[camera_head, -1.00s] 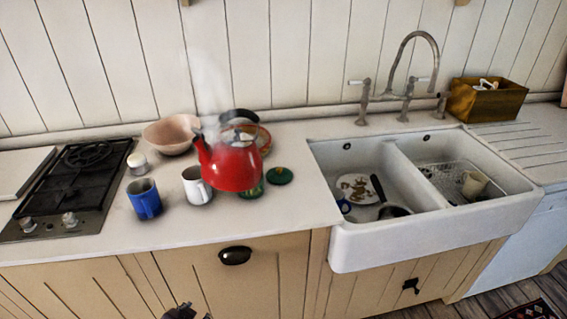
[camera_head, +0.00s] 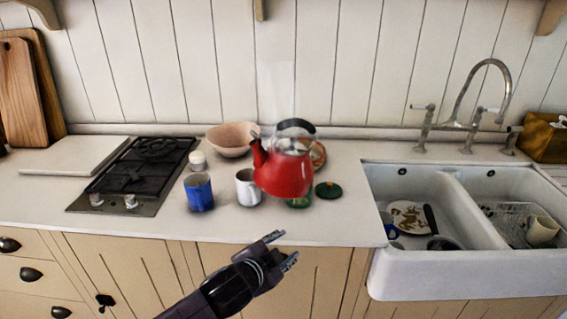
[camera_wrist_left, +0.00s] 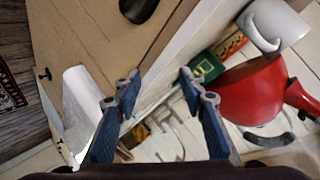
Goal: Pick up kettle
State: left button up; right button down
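The red kettle (camera_head: 284,172) with a black handle stands upright on the white counter, left of the sink. In the left wrist view the kettle (camera_wrist_left: 250,92) is at the right, partly cut off by the frame. My left gripper (camera_head: 279,249) is in front of the counter edge, below and nearer than the kettle, apart from it. Its two fingers are spread and empty, also in the left wrist view (camera_wrist_left: 160,88). My right gripper is not in view.
A white mug (camera_head: 248,189) and a blue mug (camera_head: 199,193) stand left of the kettle. A green lid (camera_head: 328,190) lies at its right and a pink bowl (camera_head: 231,138) sits behind. The hob (camera_head: 136,175) is further left, the sink (camera_head: 420,272) right.

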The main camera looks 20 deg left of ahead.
pick_arm(q)
jog(key=w+a+r+m+t, duration=0.2)
jog(key=w+r+m+t, duration=0.15)
jog(key=w+r, duration=0.55)
jog(key=m+t+h, duration=0.2)
jog(key=m, duration=0.2)
send_near(286, 125)
jog(key=w, duration=0.3)
jog(key=shift+w+d+f+g+p, duration=0.1)
jog(key=shift+w+d, duration=0.15)
jog(key=shift+w, duration=0.3)
jog(key=shift+w+d+r+g+p, duration=0.1)
jog(key=shift+w+d+p, duration=0.1)
jog(key=shift+w, duration=0.3)
jog(key=shift+w+d+f+g+p, duration=0.1)
jog(key=shift+w+d, duration=0.15)
jog(key=shift+w, duration=0.3)
jog(key=p+x, duration=0.1)
jog(key=x, duration=0.2)
jog(key=shift+w+r+p, duration=0.2)
jog(key=shift+w+p, duration=0.1)
jog(key=shift+w, duration=0.1)
jog(key=shift+w+d+f, duration=0.15)
jog(key=shift+w, duration=0.45)
jog(key=shift+s, duration=0.1)
grip_shut()
